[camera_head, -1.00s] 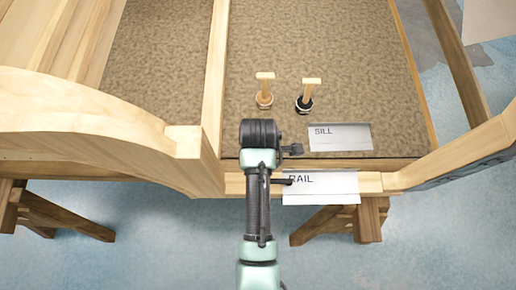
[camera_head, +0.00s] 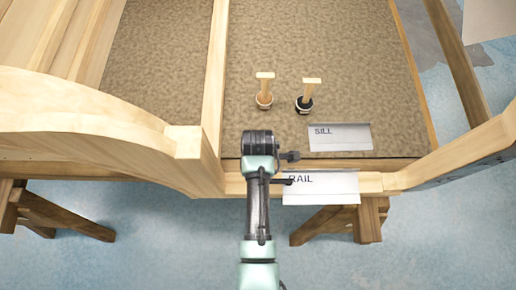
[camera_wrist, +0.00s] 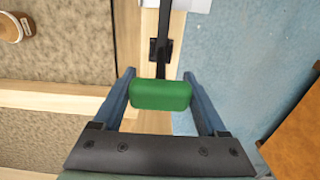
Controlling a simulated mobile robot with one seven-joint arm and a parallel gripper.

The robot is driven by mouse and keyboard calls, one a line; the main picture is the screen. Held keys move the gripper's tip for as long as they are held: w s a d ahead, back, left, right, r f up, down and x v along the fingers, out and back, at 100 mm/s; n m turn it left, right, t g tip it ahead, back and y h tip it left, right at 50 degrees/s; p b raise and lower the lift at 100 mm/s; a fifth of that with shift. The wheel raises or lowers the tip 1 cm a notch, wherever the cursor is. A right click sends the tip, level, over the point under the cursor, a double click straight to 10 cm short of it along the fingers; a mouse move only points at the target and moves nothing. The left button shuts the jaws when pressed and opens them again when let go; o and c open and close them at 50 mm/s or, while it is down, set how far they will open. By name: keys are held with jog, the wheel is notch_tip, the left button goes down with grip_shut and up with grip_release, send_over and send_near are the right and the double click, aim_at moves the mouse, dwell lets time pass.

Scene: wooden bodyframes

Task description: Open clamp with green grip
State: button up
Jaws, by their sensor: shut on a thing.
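The clamp's green grip (camera_wrist: 160,96) is a rounded block in the middle of the wrist view. A dark bar (camera_wrist: 164,42) runs from it to a small black bracket by the wooden rail and the white card. My gripper (camera_wrist: 160,82) has a finger on each side of the green grip and is shut on it. In the head view the grip and my fingers are hidden behind my arm. A small dark part (camera_head: 284,181), probably of the clamp, shows beside the RAIL card (camera_head: 320,188).
A SILL card (camera_head: 340,137) lies on the brown panel (camera_head: 345,60). A curved wooden frame (camera_head: 90,115) rises at left.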

grip_shut()
jog(key=shift+a+f+h+p, duration=0.25)
jog(key=shift+a+h, duration=0.25)
jog(key=shift+h, duration=0.3)
jog(key=o, duration=0.9)
grip_release()
jog(key=shift+o, duration=0.2)
jog(key=shift+r, duration=0.15)
notch_tip(320, 180, up, 13)
jog(key=a, duration=0.1)
jog(key=shift+a, duration=0.35)
